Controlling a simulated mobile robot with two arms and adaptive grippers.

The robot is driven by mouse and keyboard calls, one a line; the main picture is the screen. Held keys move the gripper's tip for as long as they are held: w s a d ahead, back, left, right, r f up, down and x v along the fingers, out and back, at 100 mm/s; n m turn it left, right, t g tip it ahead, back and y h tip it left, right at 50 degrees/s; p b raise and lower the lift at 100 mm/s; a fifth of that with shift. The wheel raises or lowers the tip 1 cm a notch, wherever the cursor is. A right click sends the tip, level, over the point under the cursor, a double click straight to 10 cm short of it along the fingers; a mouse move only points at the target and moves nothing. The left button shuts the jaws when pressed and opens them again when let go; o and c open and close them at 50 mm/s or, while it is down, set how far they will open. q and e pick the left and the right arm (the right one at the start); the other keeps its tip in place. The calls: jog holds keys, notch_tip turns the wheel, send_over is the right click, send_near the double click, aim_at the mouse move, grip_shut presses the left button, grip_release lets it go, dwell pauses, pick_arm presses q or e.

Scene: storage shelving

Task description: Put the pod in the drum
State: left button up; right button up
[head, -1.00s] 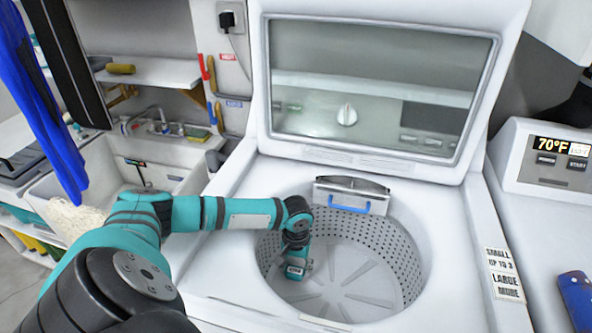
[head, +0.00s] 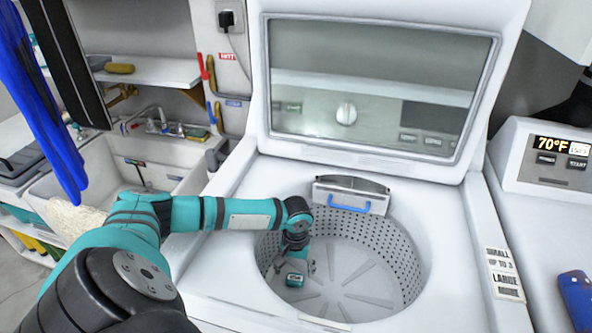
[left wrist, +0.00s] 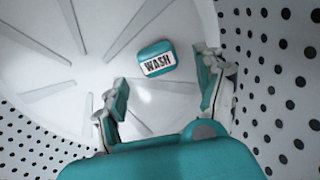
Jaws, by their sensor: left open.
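The pod, a small teal block with a white label reading WASH (left wrist: 157,59), lies on the drum floor in the left wrist view. It also shows at the bottom of the drum in the head view (head: 296,280). The drum (head: 372,255) is the perforated round tub of the open white washer. My left gripper (head: 299,265) reaches down inside the drum, just above the pod. In the left wrist view its two fingers (left wrist: 163,85) are spread apart and empty, with the pod beyond them. My right gripper is not in view.
The washer's lid (head: 378,90) stands open behind the drum. A dispenser with a blue handle (head: 350,195) sits at the drum's back rim. A sink (head: 130,165) is at left, another machine (head: 545,215) at right with a blue object (head: 577,300) on it.

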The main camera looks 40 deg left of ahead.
pick_arm(q)
notch_tip(320, 180, up, 12)
jog(key=shift+w+r+p, duration=0.15)
jog(key=shift+r+p, duration=0.1)
jog(key=shift+p, duration=0.05)
dwell(0.4)
jog(key=shift+r, duration=0.1)
